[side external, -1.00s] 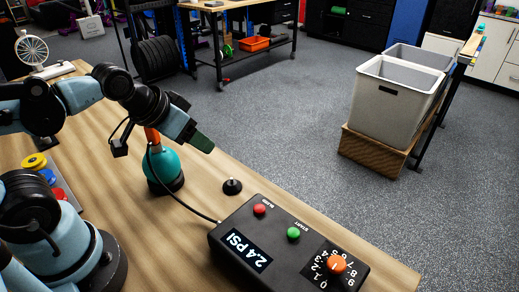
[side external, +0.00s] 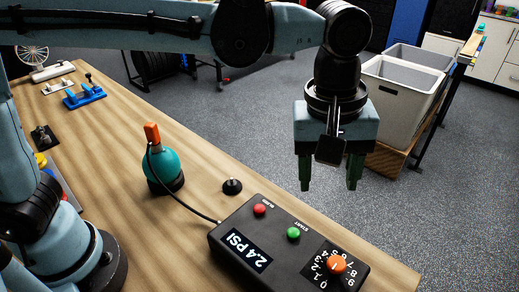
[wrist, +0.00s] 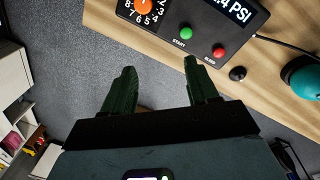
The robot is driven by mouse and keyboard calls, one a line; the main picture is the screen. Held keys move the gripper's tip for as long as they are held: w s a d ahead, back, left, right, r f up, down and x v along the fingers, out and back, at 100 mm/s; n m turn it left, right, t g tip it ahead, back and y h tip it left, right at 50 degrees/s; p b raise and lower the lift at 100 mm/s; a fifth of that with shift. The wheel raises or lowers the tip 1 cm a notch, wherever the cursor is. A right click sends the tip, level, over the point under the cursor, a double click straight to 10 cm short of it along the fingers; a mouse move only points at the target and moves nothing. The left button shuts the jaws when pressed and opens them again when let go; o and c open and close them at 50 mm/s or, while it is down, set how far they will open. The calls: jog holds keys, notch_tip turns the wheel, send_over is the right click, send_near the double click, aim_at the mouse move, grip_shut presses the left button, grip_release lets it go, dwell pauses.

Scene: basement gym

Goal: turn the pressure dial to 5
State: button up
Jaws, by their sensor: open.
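The black control box (side external: 290,252) sits at the front right of the wooden table. Its orange dial knob (side external: 336,264) stands on a black plate with white numbers; I cannot tell which number it points to. The display (side external: 247,251) reads 2.4 PSI. A red button (side external: 260,209) and a green START button (side external: 293,233) are on top. My gripper (side external: 330,182) is open and empty, pointing down, raised above and behind the box near the table's edge. In the wrist view the knob (wrist: 143,6) is at the top edge, beyond the open fingers (wrist: 160,88).
A teal bottle with an orange top (side external: 159,165) stands left of the box, with a cable running to the box. A small black knob-like piece (side external: 232,186) is between them. A blue fixture (side external: 84,95) lies farther back.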

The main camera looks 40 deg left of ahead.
jog(key=n+g, duration=0.1)
jog(key=n, duration=0.1)
send_over(337, 262)
jog(key=f, duration=0.1)
jog(key=shift+y, duration=0.4)
notch_tip(337, 262, down, 12)
jog(key=shift+f, duration=0.1)
jog(key=c, duration=1)
jog(key=shift+m, duration=0.3)
jog(key=shift+c, duration=0.2)
